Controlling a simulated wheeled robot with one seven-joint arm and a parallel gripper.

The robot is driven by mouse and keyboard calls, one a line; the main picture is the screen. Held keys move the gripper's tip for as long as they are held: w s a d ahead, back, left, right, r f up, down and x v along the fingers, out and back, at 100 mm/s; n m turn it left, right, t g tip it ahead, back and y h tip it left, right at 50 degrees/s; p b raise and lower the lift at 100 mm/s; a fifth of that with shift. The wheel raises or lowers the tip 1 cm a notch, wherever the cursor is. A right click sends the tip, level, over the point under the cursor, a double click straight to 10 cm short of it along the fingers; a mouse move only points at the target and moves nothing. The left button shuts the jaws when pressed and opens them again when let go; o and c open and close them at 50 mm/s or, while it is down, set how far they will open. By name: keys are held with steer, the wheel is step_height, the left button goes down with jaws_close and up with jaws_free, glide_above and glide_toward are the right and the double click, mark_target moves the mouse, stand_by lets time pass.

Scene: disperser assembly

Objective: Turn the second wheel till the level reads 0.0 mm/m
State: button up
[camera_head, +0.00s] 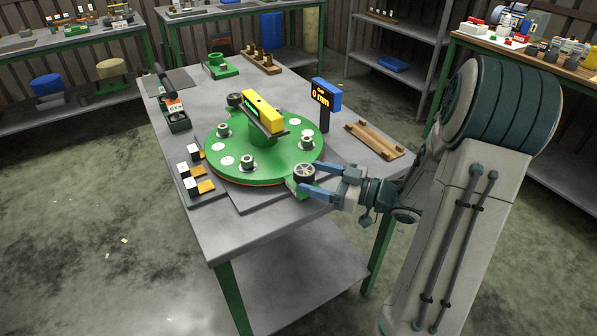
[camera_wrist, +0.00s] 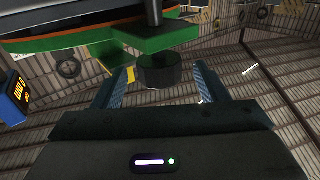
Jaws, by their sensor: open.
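A green round disperser plate (camera_head: 232,168) lies on the grey table, with bolts around a central hub. A dark handwheel (camera_head: 304,172) sits on a green lug at the plate's near right edge. Another dark wheel (camera_head: 234,100) is at the far left edge. My gripper (camera_head: 304,180) is open with its blue fingers around the near wheel. In the wrist view a dark wheel (camera_wrist: 159,72) lies between the open fingertips; contact cannot be told.
A blue-and-black display post (camera_head: 325,95) reading "0 mm" stands behind the plate. A green fixture (camera_head: 218,66) stands at the back. The table's front right corner is mostly clear.

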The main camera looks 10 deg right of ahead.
mark_target(298, 172)
steer(key=x, duration=0.5)
steer(key=c, duration=1)
